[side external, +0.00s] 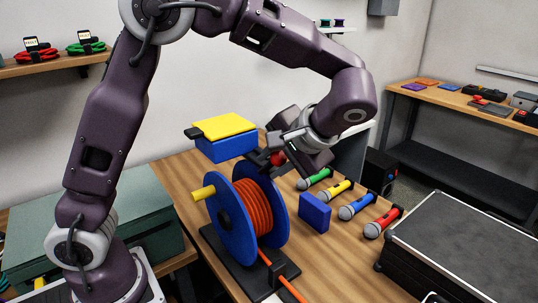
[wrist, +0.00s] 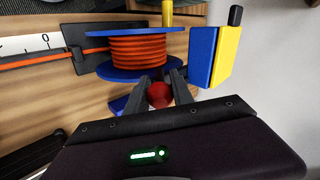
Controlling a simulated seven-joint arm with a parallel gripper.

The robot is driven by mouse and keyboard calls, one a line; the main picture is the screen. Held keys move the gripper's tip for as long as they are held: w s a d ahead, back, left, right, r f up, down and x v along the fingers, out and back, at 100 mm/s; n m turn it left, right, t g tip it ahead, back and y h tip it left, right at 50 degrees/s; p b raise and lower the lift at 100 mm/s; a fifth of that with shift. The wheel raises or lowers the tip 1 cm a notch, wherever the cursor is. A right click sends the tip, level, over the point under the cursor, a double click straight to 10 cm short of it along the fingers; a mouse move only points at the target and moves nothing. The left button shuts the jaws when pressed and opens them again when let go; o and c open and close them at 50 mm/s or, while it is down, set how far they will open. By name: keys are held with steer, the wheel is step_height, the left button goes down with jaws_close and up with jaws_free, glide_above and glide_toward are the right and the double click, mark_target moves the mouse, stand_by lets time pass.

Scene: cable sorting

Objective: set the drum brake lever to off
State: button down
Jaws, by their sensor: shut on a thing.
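The cable drum (side external: 232,222) has blue flanges and orange cable wound on it, and stands on a black base on the bench. It also shows in the wrist view (wrist: 138,48). A red ball knob (side external: 278,158), seemingly the end of the brake lever, is near the top of the drum's right flange. My gripper (side external: 272,158) is shut on this red knob. In the wrist view the knob (wrist: 159,95) sits between the two dark fingertips, beside the near blue flange. The lever's shaft and any on or off marks are hidden.
A blue box with a yellow top (side external: 225,137) stands close behind the drum. A blue block (side external: 315,212) and several microphones (side external: 357,207) lie to the right. A black case (side external: 460,250) stands at the front right. A yellow crank handle (side external: 203,193) sticks out left.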

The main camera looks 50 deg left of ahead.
steer(key=shift+d+f+y, duration=0.3)
steer(key=shift+f+y, duration=0.1)
steer(key=shift+y, duration=0.4)
steer(key=shift+d+f+y, duration=0.25)
steer(key=shift+f+y, duration=0.1)
steer(key=shift+y, duration=0.45)
steer(key=shift+f, duration=0.1)
steer(key=c, duration=1.2)
jaws_free()
steer(key=shift+o, duration=0.2)
steer(key=v, duration=0.7)
